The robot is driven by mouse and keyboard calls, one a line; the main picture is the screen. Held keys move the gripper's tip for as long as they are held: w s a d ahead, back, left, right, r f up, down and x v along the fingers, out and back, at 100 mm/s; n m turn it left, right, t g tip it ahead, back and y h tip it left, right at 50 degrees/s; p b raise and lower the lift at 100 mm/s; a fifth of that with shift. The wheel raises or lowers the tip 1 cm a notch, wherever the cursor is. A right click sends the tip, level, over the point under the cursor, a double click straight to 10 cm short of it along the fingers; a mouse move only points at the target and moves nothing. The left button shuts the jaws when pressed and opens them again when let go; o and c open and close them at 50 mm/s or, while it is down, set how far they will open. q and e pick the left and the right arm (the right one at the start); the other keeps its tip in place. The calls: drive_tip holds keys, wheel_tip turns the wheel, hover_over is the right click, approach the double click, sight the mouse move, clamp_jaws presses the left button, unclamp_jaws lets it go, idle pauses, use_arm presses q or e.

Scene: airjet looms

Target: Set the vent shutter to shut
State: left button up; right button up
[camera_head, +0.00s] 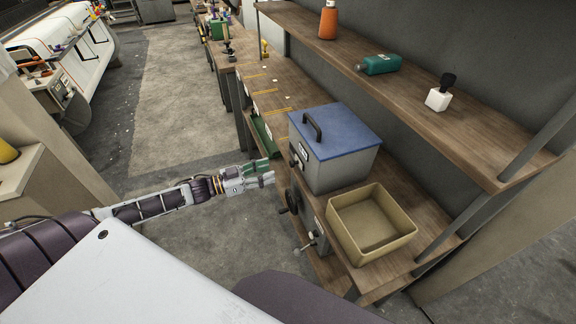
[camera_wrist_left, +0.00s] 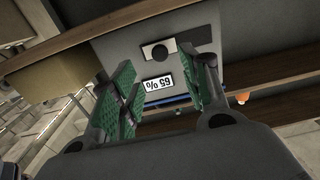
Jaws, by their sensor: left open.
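A grey box (camera_head: 330,162) with a blue lid stands on the bench in the head view. Its front face carries a label, which reads "65 %" upside down in the left wrist view (camera_wrist_left: 158,83). Beside the label is a pale plate with a dark round part (camera_wrist_left: 160,51), which looks like the vent shutter; I cannot tell its setting. My left gripper (camera_head: 268,172) is open and empty, in front of the box and apart from it. Its green-padded fingers (camera_wrist_left: 167,68) frame the box face in the wrist view. My right gripper is not in view.
A beige open bin (camera_head: 343,229) stands at the bench's near end. Below are a dark handwheel (camera_head: 292,201) and a lever (camera_head: 307,245) on a grey panel. A shelf (camera_head: 420,118) with bottles overhangs behind. The floor left of the bench is clear.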

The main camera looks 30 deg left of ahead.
sight(295, 163)
use_arm(q)
drive_tip(key=x, duration=0.8)
drive_tip(key=shift+w+d, duration=0.15)
drive_tip(key=shift+d, duration=0.05)
idle(0.6)
clamp_jaws()
idle(0.4)
